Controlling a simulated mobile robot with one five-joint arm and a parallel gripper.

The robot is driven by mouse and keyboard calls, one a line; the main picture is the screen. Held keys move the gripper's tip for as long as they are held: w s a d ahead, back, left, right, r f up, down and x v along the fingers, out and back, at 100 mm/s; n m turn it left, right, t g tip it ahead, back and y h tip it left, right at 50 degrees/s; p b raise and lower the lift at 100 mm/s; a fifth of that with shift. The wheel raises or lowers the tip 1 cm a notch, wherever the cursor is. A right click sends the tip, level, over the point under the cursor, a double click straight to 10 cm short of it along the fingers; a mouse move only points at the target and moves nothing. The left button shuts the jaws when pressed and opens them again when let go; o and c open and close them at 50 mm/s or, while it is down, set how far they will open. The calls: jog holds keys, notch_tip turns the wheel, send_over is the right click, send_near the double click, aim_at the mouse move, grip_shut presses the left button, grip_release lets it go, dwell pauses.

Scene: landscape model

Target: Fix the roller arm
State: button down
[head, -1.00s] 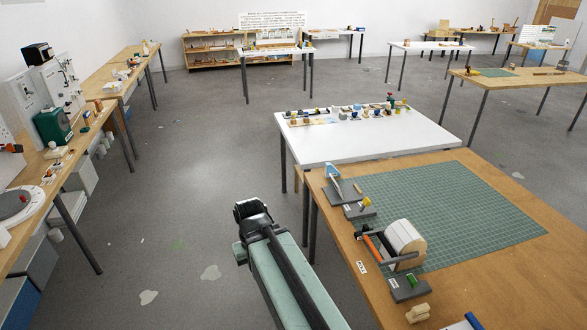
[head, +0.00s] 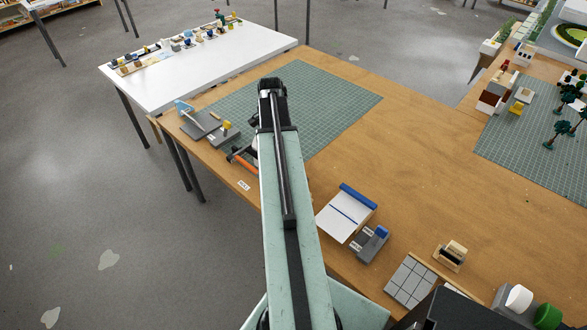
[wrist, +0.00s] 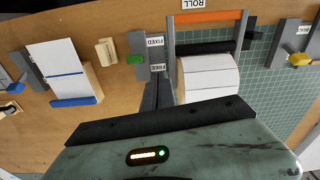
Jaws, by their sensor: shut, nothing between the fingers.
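The roller device shows at the top of the wrist view: an orange bar (wrist: 205,17) beside the ROLL label, a dark roller (wrist: 206,47) below it and a white drum (wrist: 207,76). Grey side arms flank the drum. Left of it is a dark grey block (wrist: 155,52) with small labels, one reading FIXED, and a green knob (wrist: 136,59) at its left side. My gripper (wrist: 157,80) is shut and empty, its tips close to the block's lower end; contact cannot be told. In the head view my arm hides most of the device; the orange bar (head: 243,162) shows.
A grey piece with a yellow knob (wrist: 299,58) stands right of the device. On the left are a small wooden block (wrist: 106,51) and a white sheet with a blue bar (wrist: 75,101). The green cutting mat (head: 335,105) has clear room.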

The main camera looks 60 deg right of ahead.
jog(key=s+d+m, duration=0.2)
jog(key=s+d, duration=0.3)
jog(key=s, duration=0.2)
jog(key=shift+n, duration=0.3)
notch_tip(320, 180, down, 11)
jog(key=b, duration=1.1)
jog(key=shift+d+r, duration=0.1)
jog(key=a, duration=0.3)
jog(key=shift+w+a, duration=0.35)
